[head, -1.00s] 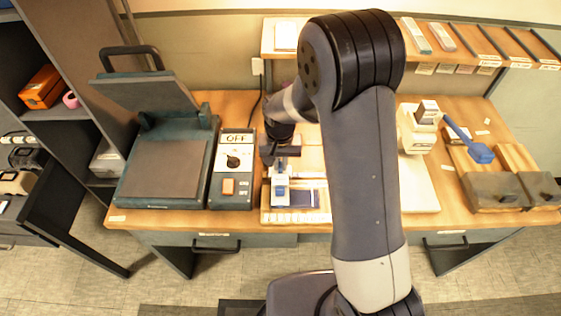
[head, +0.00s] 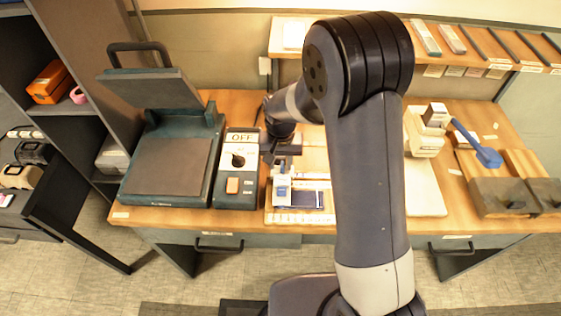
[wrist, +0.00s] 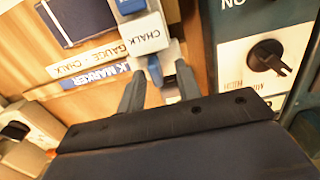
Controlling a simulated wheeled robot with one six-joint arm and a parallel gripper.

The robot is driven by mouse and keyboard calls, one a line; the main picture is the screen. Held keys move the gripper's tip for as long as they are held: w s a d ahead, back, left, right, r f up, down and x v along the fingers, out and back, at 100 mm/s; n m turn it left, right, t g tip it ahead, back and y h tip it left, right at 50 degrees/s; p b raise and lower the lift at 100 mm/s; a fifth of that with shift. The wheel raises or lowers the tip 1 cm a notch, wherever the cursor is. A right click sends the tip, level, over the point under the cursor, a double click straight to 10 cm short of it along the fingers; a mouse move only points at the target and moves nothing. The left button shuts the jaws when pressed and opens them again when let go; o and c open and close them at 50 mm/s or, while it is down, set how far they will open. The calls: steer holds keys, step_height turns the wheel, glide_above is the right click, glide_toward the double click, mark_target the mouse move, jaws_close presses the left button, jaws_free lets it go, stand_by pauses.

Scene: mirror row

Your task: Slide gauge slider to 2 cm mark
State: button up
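The gauge slider (head: 282,188) is a blue and white block on a flat board with a dark blue panel, on the workbench. In the wrist view the slider (wrist: 145,38) bears the word CHALK, and a blue and white part extends from it towards my fingers. My gripper (wrist: 160,68) is open, its two dark fingers apart with that part visible between them. I cannot tell whether they touch it. In the head view my gripper (head: 270,152) is partly hidden by my arm, just behind the slider. The scale marks are too small to read.
A control box (head: 237,170) with a dial and OFF sign stands close left of the gauge. Left of it is a press (head: 165,165) with its lid raised. A white device (head: 425,140) and grey blocks (head: 498,197) are on the right. A shelf (head: 475,55) runs behind.

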step_height(320, 180, up, 10)
steer(key=shift+r+b, duration=0.2)
steer(key=shift+b, duration=0.25)
steer(key=shift+f, duration=0.15)
step_height(320, 180, down, 11)
steer(key=shift+s+d+r+p, duration=0.1)
steer(key=shift+p, duration=0.45)
steer(key=shift+d+r+p, duration=0.25)
steer(key=shift+d+p, duration=0.3)
steer(key=shift+d, duration=0.1)
steer(key=shift+r+b, duration=0.4)
steer(key=shift+r, duration=0.6)
